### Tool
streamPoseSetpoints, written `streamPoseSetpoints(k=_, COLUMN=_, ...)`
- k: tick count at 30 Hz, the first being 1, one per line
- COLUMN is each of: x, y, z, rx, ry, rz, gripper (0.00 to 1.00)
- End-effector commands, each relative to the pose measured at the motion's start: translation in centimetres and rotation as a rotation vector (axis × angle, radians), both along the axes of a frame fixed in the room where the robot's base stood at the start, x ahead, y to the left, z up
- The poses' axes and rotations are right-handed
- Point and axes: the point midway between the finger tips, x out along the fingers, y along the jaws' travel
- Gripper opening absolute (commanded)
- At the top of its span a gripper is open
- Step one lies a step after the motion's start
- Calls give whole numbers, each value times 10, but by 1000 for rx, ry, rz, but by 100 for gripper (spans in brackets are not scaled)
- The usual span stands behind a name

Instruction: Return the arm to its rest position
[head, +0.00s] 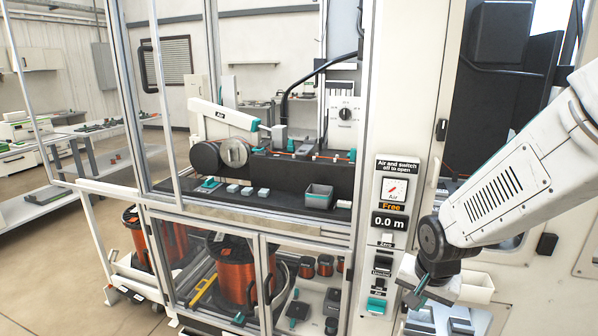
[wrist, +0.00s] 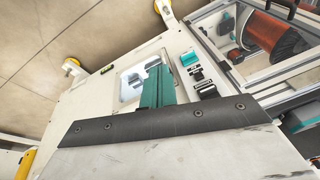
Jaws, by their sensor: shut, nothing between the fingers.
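My arm comes in from the right in the head view, over the right side of the machine. My gripper (head: 420,288) hangs at its end, low and just right of the machine's control column (head: 395,150). Its dark and teal fingers are together with nothing between them. In the wrist view the teal fingers of my gripper (wrist: 158,88) also show together and empty, above a pale panel (wrist: 100,105). The gripper stands apart from the column's small buttons, as far as I can tell.
The column carries a sign, a "Free" label and a "0.0 m" display (head: 389,221). A framed winding machine (head: 270,165) stands left of it, with a large copper wire spool (head: 232,270) below. Open floor (head: 60,270) lies at left.

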Motion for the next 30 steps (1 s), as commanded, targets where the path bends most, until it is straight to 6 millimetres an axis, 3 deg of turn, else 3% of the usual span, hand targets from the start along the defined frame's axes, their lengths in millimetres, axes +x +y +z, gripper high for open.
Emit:
streamPoseSetpoints(k=1, x=-20, y=-2, z=16, rx=-21, ry=43, rz=68, gripper=0)
streamPoseSetpoints(k=9, x=-134, y=-10, z=90, rx=-62, ry=260, rz=426, gripper=0)
streamPoseSetpoints(k=15, x=-199, y=-10, z=131, rx=-59, ry=285, rz=562, gripper=0)
streamPoseSetpoints(k=21, x=-220, y=-11, z=154, rx=-80, ry=189, rz=553, gripper=0)
streamPoseSetpoints(k=30, x=-222, y=-13, z=161, rx=-92, ry=147, rz=546, gripper=0)
